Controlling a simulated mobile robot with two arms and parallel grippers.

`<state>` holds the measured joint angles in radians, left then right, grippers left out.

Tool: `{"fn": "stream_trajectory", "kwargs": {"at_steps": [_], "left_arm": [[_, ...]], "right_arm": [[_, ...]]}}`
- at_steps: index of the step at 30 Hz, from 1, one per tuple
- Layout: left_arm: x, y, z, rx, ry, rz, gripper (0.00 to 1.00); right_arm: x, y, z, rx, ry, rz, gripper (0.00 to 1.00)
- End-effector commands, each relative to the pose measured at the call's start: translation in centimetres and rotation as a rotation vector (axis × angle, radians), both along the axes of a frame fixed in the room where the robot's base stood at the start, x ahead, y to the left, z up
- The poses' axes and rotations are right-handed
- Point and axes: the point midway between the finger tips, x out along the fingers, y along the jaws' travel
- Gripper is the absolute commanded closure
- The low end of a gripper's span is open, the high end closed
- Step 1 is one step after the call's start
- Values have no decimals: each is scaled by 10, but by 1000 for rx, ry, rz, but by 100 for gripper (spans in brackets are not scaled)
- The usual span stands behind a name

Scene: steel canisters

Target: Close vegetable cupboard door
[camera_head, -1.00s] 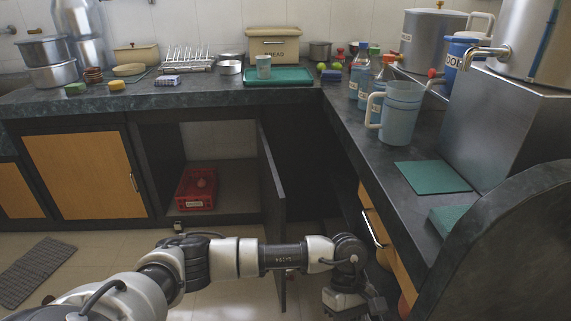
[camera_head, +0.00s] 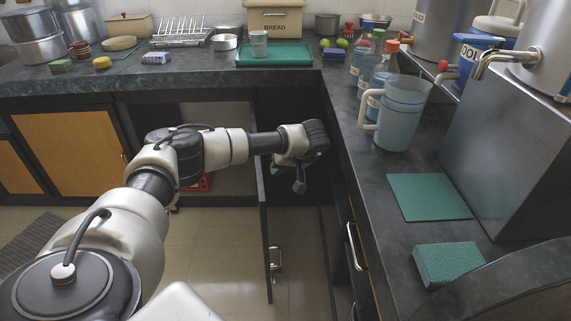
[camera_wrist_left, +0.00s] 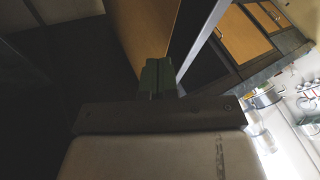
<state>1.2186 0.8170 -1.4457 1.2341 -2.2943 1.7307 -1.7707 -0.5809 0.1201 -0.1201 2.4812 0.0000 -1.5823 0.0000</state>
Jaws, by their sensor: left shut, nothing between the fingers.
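The vegetable cupboard door (camera_head: 264,235) stands open, seen nearly edge-on in the head view, with its handle (camera_head: 276,259) on the right-hand side. The cupboard opening is to its left, partly hidden by my left arm. My left gripper (camera_head: 299,186) is shut and empty, pointing down to the right of the door. The wrist view shows the shut fingers (camera_wrist_left: 157,76) in front of a wooden panel (camera_wrist_left: 150,30), probably this door; I cannot tell whether they touch it. My right gripper is out of view.
A red crate (camera_head: 203,183) inside the cupboard is mostly hidden behind my arm. The right counter (camera_head: 385,235) with drawers below stands close to the gripper's right. A blue-grey jug (camera_head: 402,112) and green sponge (camera_head: 448,264) are on it. Tiled floor (camera_head: 215,250) lies clear before the cupboard.

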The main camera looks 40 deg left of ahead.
Motion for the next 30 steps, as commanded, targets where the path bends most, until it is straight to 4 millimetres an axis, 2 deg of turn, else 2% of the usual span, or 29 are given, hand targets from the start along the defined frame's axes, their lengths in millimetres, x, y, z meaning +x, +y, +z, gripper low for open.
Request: {"fn": "stream_trajectory", "kwargs": {"at_steps": [1, 3, 9, 25, 30], "left_arm": [[-1, 6, -11, 0, 2, 3, 100], [-2, 13, -20, -1, 0, 2, 100], [-4, 25, -36, -1, 0, 0, 100], [-4, 29, -39, -2, -2, -6, 100], [-5, 37, -38, -1, -1, -45, 100]], "right_arm": [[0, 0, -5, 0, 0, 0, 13], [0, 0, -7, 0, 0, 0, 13], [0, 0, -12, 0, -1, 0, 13], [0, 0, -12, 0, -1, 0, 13], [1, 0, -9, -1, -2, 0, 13]]}}
